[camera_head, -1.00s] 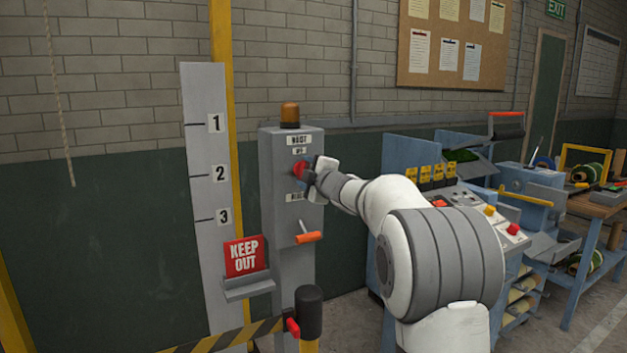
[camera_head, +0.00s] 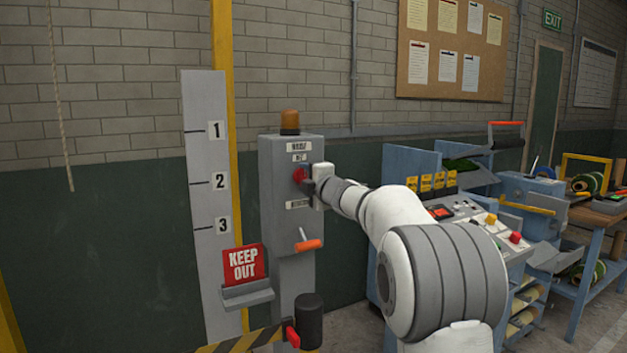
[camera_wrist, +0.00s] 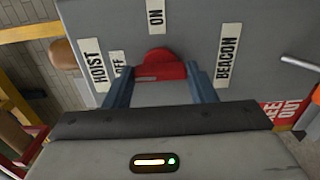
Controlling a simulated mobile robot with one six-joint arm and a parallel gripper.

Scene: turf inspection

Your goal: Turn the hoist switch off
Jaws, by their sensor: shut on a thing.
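The hoist switch is a red knob (camera_head: 299,174) on the front of a grey control box (camera_head: 283,222). An OFF label (camera_wrist: 118,65) sits just above it under the HOIST label (camera_head: 299,146), and in the wrist view an ON label (camera_wrist: 155,16) sits beside it. My gripper (camera_head: 311,181) is at the box front, shut on the knob. In the wrist view the red knob (camera_wrist: 160,70) lies between the two blue-grey fingers. The fingers hide part of it, and I cannot tell exactly which mark it points to.
An orange beacon (camera_head: 290,122) tops the box. A lever with an orange handle (camera_head: 308,245) juts out below the switch. A KEEP OUT sign (camera_head: 244,264) and striped barrier (camera_head: 240,342) stand in front at left. A blue workbench console (camera_head: 408,165) is on the right.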

